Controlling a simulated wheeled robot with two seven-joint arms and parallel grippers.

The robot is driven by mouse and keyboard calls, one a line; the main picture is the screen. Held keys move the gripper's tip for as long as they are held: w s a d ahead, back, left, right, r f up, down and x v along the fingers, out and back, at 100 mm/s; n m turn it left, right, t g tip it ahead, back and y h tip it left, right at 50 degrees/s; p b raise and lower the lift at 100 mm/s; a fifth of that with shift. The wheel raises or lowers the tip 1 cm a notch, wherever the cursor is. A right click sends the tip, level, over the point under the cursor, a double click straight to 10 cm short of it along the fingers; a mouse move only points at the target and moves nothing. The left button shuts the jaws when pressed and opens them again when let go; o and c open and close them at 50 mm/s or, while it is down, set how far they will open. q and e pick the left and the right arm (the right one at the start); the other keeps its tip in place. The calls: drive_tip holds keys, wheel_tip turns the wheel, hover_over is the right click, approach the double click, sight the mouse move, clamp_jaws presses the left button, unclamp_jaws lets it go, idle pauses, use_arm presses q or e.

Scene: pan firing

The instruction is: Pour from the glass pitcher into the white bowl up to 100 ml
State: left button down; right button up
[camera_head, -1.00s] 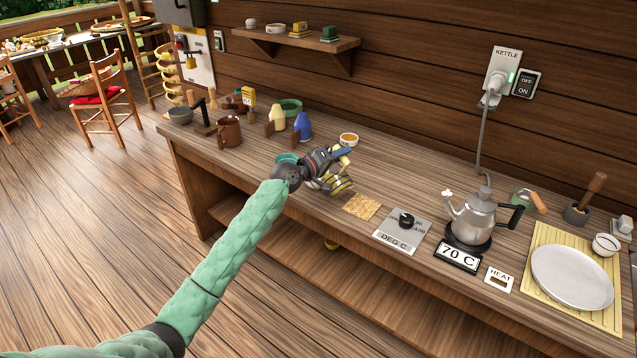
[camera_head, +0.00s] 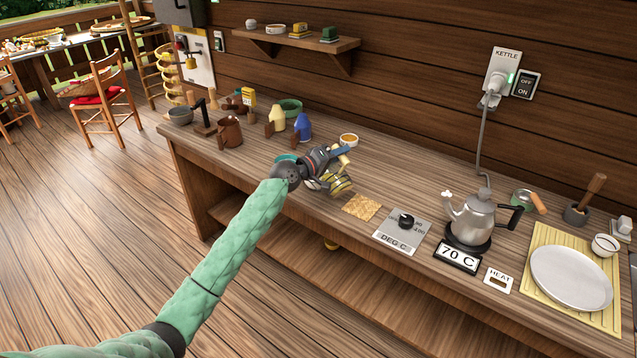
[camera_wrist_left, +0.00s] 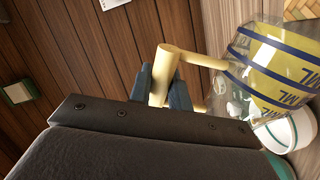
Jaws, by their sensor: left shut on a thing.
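My left gripper (camera_head: 330,160) is shut on the pale yellow handle of the glass pitcher (camera_head: 337,183). The handle crosses between the dark fingers in the left wrist view. The pitcher (camera_wrist_left: 268,65) is clear glass with yellow and dark blue bands marked ML, and it looks tilted. A white bowl (camera_wrist_left: 291,131) shows close beside the pitcher's lower end in the wrist view, partly hidden by it. In the head view my gripper and the pitcher hide most of the bowl's area. The liquid level and any stream cannot be made out. My right gripper is in neither view.
A teal rim (camera_head: 287,158) shows just behind my left wrist. A brown mug (camera_head: 230,132), a blue-topped item (camera_head: 303,126) and an orange-filled cup (camera_head: 348,139) stand behind. A woven square (camera_head: 361,207), a dial plate (camera_head: 400,236) and a kettle (camera_head: 475,217) are to the right.

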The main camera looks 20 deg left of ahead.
sight(332, 146)
use_arm(q)
drive_tip(key=shift+w+a+r+n+p, duration=0.3)
drive_tip(key=shift+w+a+r+n, duration=0.15)
drive_tip(key=shift+a+n, duration=0.15)
drive_tip(key=shift+w+a+r+n+p, duration=0.3)
drive_tip(key=shift+a+r+n, duration=0.15)
drive_tip(key=shift+n, duration=0.15)
idle(6.8)
